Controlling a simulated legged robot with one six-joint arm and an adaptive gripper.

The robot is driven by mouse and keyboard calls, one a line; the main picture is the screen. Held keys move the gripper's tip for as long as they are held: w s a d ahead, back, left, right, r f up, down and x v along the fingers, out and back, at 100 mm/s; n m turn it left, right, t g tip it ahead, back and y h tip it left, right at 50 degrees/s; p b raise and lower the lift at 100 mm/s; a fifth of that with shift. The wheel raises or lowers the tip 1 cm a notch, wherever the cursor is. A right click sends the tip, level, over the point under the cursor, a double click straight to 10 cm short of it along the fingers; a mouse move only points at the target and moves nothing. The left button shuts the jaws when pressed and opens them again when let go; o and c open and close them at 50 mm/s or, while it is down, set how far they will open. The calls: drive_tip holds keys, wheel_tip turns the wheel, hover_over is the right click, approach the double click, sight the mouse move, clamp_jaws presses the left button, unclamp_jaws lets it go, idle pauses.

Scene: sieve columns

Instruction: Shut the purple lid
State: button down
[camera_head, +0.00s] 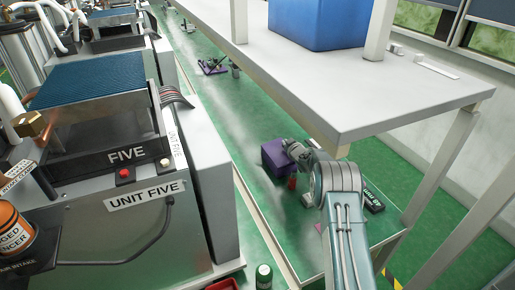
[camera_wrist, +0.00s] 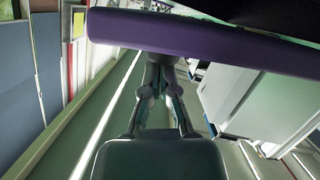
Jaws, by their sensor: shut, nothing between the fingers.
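A purple box-like thing (camera_head: 274,156) stands on the green lower surface beneath the white shelf in the head view. I cannot tell its lid from its body there. My gripper (camera_head: 290,149) is at its right side, close to it; the arm hides part of that side. In the wrist view a purple slab, likely the lid (camera_wrist: 205,40), spans the top of the picture, slightly tilted. My gripper (camera_wrist: 160,75) is shut and empty, its fingertips just below the slab's edge in the picture. I cannot tell whether they touch.
The white shelf (camera_head: 375,110) carries a blue bin (camera_head: 320,22) and overhangs the work area. A dark labelled block (camera_head: 372,199) lies right of my arm. The UNIT FIVE machine (camera_head: 145,195) stands at left. A green can (camera_head: 264,276) is at the front. The green surface behind the purple thing is mostly clear.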

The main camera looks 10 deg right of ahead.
drive_tip(key=shift+d+f, duration=0.55)
drive_tip(key=shift+d, duration=0.05)
drive_tip(key=shift+a, duration=0.1)
